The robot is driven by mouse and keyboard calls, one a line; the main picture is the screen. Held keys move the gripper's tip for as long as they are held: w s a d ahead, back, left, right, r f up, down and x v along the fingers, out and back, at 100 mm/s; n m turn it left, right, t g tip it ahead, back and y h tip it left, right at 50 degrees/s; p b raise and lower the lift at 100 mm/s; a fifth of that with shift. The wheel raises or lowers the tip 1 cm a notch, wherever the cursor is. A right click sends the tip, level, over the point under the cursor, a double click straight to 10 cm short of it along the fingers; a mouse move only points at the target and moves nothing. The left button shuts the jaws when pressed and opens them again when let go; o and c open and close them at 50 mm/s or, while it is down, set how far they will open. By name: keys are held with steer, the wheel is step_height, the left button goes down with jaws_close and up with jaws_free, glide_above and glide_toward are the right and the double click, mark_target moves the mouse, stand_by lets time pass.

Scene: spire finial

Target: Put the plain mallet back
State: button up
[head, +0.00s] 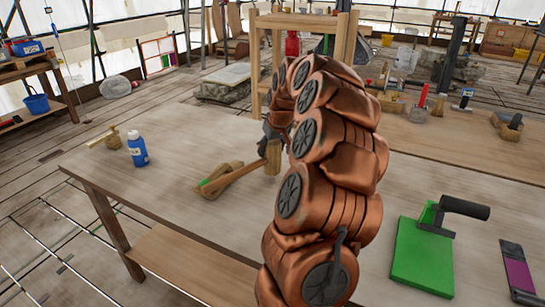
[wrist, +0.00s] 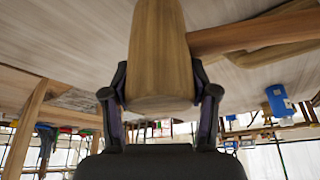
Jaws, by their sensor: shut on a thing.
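My gripper (wrist: 160,94) is shut on the head of a wooden mallet (wrist: 160,45), with one dark finger on each side. In the head view, the mallet's head (head: 272,158) hangs under my gripper (head: 268,142), and its brown handle (head: 238,174) slants down to the left. The handle passes over or against a pale wooden piece (head: 222,170) on the table; I cannot tell if they touch. A green patch shows near the handle's far end; I cannot tell what it belongs to. Another small wooden mallet-like object (head: 108,138) lies at the table's far left. My arm hides part of the table.
A blue bottle (head: 137,148) stands on the left of the table (head: 165,190). A green plate with a black handle (head: 425,255) and a dark and purple flat tool (head: 518,270) lie at right. A wooden frame (head: 343,45) stands behind my arm. The table's left front is clear.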

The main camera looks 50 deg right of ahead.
steer(key=shift+f, duration=1.75)
steer(key=shift+f, duration=0.2)
steer(key=o, duration=1.4)
steer(key=shift+s, duration=0.1)
steer(key=shift+r, duration=0.45)
steer(key=b+v, duration=0.1)
steer(key=v, duration=1)
steer(key=shift+s+r, duration=0.1)
steer(key=shift+r, duration=0.1)
